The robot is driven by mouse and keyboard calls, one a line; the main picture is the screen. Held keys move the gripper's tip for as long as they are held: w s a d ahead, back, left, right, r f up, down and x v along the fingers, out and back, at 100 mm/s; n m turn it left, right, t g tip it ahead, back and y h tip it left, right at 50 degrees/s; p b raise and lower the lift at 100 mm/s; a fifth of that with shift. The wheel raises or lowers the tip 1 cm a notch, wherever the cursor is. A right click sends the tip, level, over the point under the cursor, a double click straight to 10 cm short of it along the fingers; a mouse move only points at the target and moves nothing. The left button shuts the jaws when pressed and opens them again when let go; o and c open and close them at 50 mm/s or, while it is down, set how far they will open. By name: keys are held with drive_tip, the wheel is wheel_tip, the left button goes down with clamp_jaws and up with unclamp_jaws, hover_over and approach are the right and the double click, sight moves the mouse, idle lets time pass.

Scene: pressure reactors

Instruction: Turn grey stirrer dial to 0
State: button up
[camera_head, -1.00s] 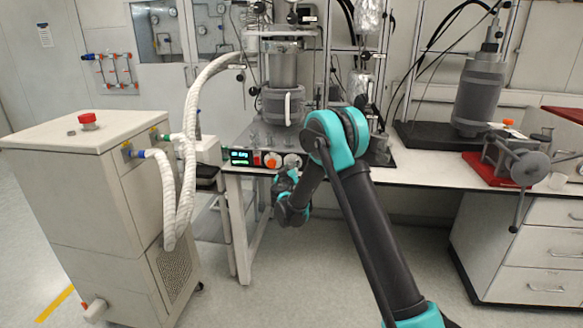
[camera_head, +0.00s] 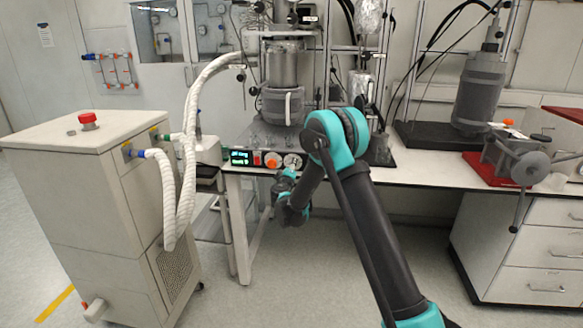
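The grey stirrer dial (camera_head: 292,161) is a pale round knob on the front panel of the reactor stand. An orange-red dial (camera_head: 272,160) sits just left of it, and a lit display (camera_head: 241,157) with green characters is further left. My gripper (camera_head: 289,174) is at the end of the arm, just below the grey dial and close to it. Its fingers are small and partly hidden by the wrist, so I cannot tell if they touch the dial or are open or shut. The dial's setting is too small to read.
A reactor vessel (camera_head: 283,105) stands above the panel on the white bench (camera_head: 425,164). A beige cabinet unit (camera_head: 105,200) with white hoses (camera_head: 181,200) stands at left. A clamp device on a red base (camera_head: 490,172) is at right. Floor below my wrist is clear.

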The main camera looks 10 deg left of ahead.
idle(0.4)
drive_tip(key=o, duration=1.2)
drive_tip(key=shift+c, duration=0.2)
drive_tip(key=shift+s, duration=0.1)
drive_tip(key=s, duration=1.1)
drive_tip(key=shift+s+a, duration=0.25)
drive_tip(key=shift+s, duration=0.15)
